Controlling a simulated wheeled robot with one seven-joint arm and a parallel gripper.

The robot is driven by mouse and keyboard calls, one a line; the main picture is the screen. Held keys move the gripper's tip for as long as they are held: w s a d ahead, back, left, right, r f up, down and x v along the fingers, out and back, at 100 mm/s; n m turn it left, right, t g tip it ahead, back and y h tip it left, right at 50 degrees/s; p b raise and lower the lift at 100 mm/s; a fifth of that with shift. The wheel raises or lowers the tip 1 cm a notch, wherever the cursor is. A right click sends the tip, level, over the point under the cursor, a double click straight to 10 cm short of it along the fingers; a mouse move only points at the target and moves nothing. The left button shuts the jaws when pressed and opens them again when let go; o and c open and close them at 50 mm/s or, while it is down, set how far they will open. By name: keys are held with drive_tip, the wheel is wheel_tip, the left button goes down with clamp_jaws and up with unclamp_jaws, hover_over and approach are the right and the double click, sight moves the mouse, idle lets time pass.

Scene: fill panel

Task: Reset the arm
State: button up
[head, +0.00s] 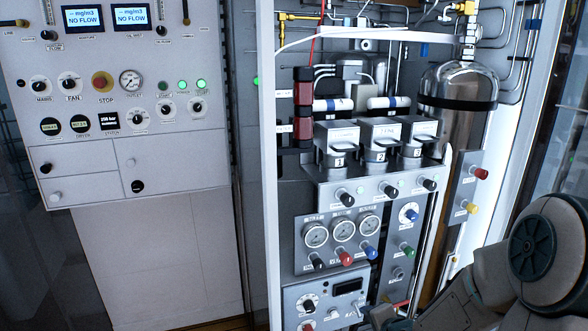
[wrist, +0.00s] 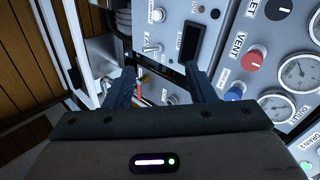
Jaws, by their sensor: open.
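My gripper (wrist: 158,85) is open and empty in the wrist view. Its two dark fingers point towards the lower part of the fill panel (wrist: 222,50), with knobs and a small dark display between and beyond them. In the head view my arm comes in from the lower right corner, low in front of the cabinet. The gripper's fingers cannot be made out clearly there. Whether the fingers touch the panel cannot be told.
The red vent knob (wrist: 252,58) and a blue knob (wrist: 235,92) sit close right of the fingers. Gauges (head: 343,230) line the panel. A steel cylinder (head: 458,110) stands at the right. A white control panel (head: 90,165) hangs at the left.

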drive_tip(key=s+a+r+n+g+h, duration=0.1)
drive_tip(key=s+a+r+n+g, duration=0.1)
drive_tip(key=s+r+n, duration=0.4)
drive_tip(key=s+a+r+n+g+h, duration=0.1)
drive_tip(key=s+r+n+g, duration=0.4)
drive_tip(key=s, duration=0.9)
wheel_tip(320, 180, up, 2)
drive_tip(key=shift+a+r+n, duration=0.25)
drive_tip(key=shift+a+n, duration=0.35)
drive_tip(key=shift+n, duration=0.2)
drive_tip(key=c, duration=0.3)
drive_tip(key=shift+d, duration=0.15)
